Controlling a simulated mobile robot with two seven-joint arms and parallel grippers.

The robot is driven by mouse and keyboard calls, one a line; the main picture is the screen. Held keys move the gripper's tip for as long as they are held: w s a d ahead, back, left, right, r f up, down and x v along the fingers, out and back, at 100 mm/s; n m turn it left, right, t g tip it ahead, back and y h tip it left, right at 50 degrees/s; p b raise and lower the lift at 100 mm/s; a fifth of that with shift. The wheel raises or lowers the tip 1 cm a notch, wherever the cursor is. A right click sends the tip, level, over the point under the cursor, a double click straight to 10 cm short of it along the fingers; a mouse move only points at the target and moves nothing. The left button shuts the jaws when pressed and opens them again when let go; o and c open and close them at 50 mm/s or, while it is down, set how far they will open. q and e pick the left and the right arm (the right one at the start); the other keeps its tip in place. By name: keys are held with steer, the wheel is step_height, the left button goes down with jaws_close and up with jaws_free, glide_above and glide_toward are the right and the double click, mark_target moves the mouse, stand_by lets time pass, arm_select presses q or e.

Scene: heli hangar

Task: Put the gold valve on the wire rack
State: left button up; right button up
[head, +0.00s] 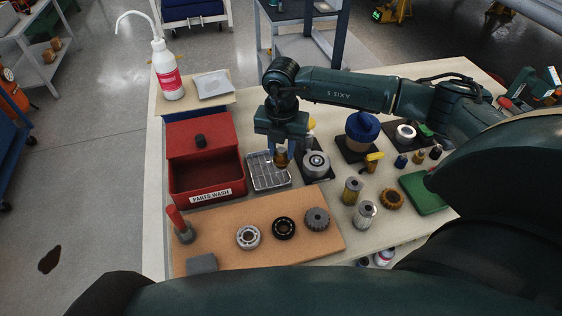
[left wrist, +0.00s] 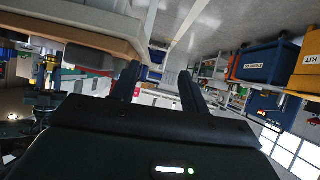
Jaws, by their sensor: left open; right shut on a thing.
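My right gripper (head: 282,148) points down and is shut on the gold valve (head: 280,159), a small brass-coloured piece partly hidden by the fingers. The valve is over the right part of the wire rack (head: 264,181), a shallow silver tray-like grid just right of the red parts wash box. I cannot tell whether the valve touches the rack. My left gripper (left wrist: 158,85) shows in the left wrist view, open and empty, away from the rack.
The red parts wash box (head: 207,188) stands left of the rack. A round silver part (head: 315,164) on a dark pad is close on the right. A tan mat (head: 265,253) with bearings and a gear lies in front. A white bottle (head: 167,70) stands at the back left.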

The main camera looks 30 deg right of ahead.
mark_target(282, 150)
step_height(282, 150, down, 3)
steer(key=shift+f+b, duration=0.1)
steer(key=shift+b, duration=0.8)
arm_select(q)
steer(key=shift+w+d+f, duration=0.1)
steer(key=shift+d+f, duration=0.05)
steer(key=shift+f, duration=0.5)
arm_select(e)
steer(key=shift+f, duration=0.1)
steer(key=o, duration=0.9)
arm_select(q)
steer(key=shift+r, duration=0.1)
